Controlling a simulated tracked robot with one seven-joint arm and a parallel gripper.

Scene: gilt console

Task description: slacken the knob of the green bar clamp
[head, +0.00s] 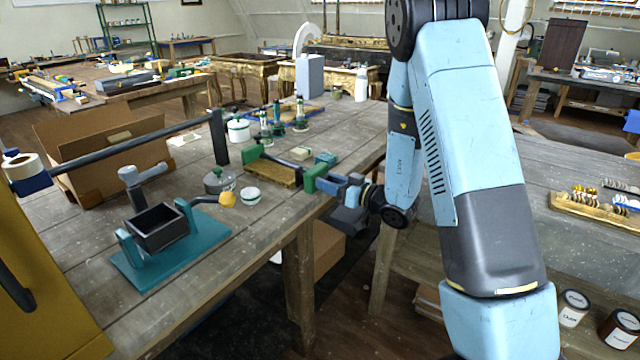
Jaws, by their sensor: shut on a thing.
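The green bar clamp (310,179) lies near the right edge of the wooden workbench. Its green ends stand on either side of a gold-brown piece (271,171). My gripper (334,186) reaches in from the right, just beyond the bench edge, and is shut at the clamp's right end. The clamp's knob is hidden between the blue fingers, so its turn cannot be seen. My wrist is roughly level, in line with the clamp.
The workbench (84,262) holds a teal stand (150,272) with a dark box and yellow knob, a lidded grey pot (219,181), a small white-and-green tin (250,196) and an open cardboard box (108,168). Several bottles stand behind the clamp. Another bench (585,243) is at right.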

